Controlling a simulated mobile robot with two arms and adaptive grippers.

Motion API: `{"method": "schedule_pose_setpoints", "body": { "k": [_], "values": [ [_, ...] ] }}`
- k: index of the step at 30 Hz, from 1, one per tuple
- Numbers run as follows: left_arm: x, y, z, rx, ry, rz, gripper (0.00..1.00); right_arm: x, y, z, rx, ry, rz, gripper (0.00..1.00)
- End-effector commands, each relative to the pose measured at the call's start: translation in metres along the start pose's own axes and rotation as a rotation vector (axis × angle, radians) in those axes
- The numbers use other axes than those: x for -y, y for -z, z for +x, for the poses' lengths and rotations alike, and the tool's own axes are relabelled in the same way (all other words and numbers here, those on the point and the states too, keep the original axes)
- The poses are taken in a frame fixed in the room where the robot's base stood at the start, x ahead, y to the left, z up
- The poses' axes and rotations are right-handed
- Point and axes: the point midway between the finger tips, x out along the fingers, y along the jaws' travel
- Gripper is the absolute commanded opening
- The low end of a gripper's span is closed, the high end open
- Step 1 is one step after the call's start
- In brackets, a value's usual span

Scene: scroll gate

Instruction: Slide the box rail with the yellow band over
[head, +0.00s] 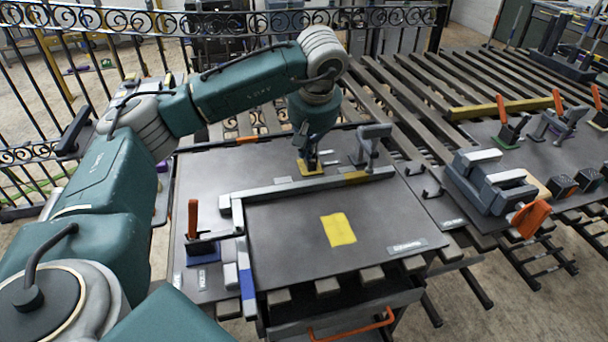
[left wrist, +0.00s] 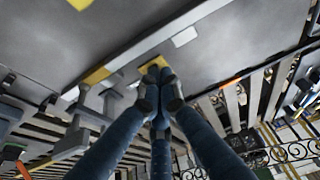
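The grey box rail with the yellow band (head: 356,177) lies along the far edge of the dark plate (head: 285,245), and its band also shows in the left wrist view (left wrist: 97,75). My left gripper (head: 307,158) is beyond this rail, low over a small yellow-based fixture (head: 311,168). In the left wrist view, my left gripper's fingertips (left wrist: 158,84) are drawn together in front of the yellow base (left wrist: 152,66). They hide most of the fixture, and I see nothing clearly held between them. My right gripper is not in view.
A rail with a blue band (head: 247,283) runs along the plate's left edge. An orange-handled clamp on a blue base (head: 203,248) stands left of it. A grey clamp (head: 373,140) stands just right of my gripper. A vise (head: 492,182) sits farther right.

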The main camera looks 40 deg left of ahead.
Motion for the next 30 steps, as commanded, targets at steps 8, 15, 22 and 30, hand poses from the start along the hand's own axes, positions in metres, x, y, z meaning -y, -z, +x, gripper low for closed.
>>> {"method": "schedule_pose_setpoints", "body": {
  "k": [8,15,22,30],
  "values": [
    [0.001,-0.003,0.03,0.003,0.004,0.0,0.0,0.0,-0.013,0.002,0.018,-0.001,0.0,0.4],
    [0.001,-0.003,0.075,0.004,0.004,-0.001,0.0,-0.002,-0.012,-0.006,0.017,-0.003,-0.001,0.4],
    [0.0,-0.003,0.102,0.002,0.001,-0.001,0.0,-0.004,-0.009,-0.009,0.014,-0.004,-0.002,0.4],
    [0.0,-0.003,0.107,0.001,0.0,0.0,0.0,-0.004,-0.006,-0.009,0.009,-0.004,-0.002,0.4]
  ]
}}
